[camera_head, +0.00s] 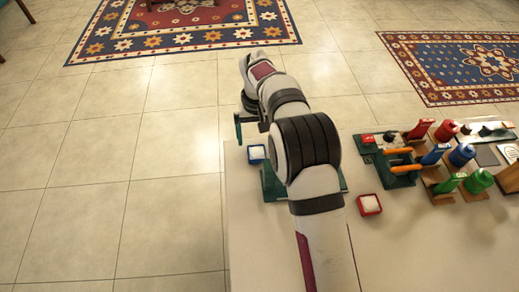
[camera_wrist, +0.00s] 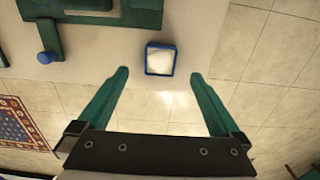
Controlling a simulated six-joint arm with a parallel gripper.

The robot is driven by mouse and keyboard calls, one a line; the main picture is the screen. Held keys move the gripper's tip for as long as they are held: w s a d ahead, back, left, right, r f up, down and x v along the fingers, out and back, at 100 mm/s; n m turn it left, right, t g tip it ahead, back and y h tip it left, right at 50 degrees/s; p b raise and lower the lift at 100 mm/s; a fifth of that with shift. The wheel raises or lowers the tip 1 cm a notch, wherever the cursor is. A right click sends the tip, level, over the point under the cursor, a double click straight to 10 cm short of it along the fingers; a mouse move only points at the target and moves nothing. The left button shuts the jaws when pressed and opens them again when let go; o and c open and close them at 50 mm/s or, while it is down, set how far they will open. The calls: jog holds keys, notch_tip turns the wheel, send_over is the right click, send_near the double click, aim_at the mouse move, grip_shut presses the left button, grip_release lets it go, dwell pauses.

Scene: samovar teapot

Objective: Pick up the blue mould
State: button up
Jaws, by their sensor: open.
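The blue mould (camera_head: 257,153) is a small square frame with a white filling. It lies near the table's far left edge in the head view. In the wrist view the blue mould (camera_wrist: 160,59) sits just beyond and between my fingertips. My gripper (camera_wrist: 158,75) is open and empty, with a green finger to either side. In the head view only part of my gripper (camera_head: 239,128) shows, near the mould; the arm hides the rest.
A green stand (camera_head: 271,185) is partly hidden behind my arm. A red mould (camera_head: 370,204) with white filling lies to the right. A rack (camera_head: 400,175) and several red, blue and green tools stand further right. The table's front area (camera_head: 400,255) is clear.

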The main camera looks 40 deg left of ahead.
aim_at(257, 157)
notch_tip(257, 157, down, 8)
jog(key=shift+r, duration=0.1)
jog(key=c, duration=1.4)
